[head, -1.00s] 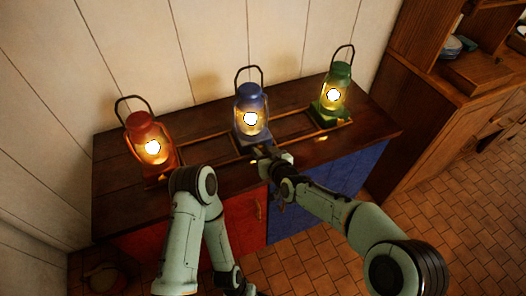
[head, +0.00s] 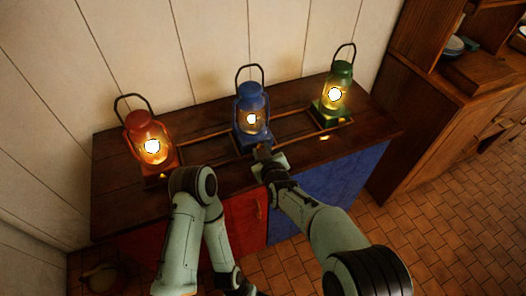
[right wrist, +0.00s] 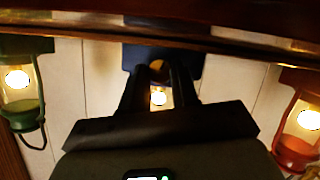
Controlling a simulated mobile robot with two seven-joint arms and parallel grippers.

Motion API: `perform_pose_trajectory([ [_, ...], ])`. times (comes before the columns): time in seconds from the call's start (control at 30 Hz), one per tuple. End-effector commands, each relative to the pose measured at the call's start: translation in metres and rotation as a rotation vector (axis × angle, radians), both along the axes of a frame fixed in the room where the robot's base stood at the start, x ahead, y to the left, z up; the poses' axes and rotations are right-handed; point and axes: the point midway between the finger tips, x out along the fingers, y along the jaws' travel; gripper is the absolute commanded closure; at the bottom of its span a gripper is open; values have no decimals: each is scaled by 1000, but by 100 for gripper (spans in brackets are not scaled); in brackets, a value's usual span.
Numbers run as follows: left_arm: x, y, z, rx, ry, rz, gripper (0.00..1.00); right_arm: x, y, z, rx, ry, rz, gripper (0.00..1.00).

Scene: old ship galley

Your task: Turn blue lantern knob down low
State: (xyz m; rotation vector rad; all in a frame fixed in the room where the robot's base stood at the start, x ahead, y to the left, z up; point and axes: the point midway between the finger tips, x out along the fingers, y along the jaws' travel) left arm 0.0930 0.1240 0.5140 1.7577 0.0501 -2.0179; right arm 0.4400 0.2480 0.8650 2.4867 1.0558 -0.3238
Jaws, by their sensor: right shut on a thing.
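The blue lantern (head: 251,97) stands lit and upright on the counter, between the red lantern (head: 148,137) and the green lantern (head: 337,88). Its flame glow is smaller than in the other two. My right gripper (head: 263,150) is at the front of its blue base. In the right wrist view, which shows the lanterns upside down, the two dark fingers are shut on the round brass-coloured knob (right wrist: 159,69) on the blue base (right wrist: 190,60). The fingers partly cover the knob. My left arm is folded at the front left; its gripper is out of view.
The dark wooden counter (head: 118,176) has a low wooden rail frame around the lanterns. A plank wall rises behind. Red and blue cabinet fronts (head: 315,195) face the tiled floor. A wooden shelf unit (head: 440,90) stands at right.

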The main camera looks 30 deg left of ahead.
Motion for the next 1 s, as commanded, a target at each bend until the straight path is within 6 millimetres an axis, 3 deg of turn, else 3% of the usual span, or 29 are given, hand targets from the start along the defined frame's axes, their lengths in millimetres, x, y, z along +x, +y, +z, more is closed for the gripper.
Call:
perform_pose_trajectory([
  [0.4,-1,0,1,-1,3,-1,45,-1,1,0,-120,-139,0,100],
  [0.9,-1,0,1,-1,3,-1,45,-1,1,0,-132,-155,0,100],
  [0.93,-1,0,1,-1,3,-1,45,-1,1,-1,-132,-155,1,65],
  [1.0,-1,0,1,-1,3,-1,45,-1,1,-1,-131,-154,1,45],
])
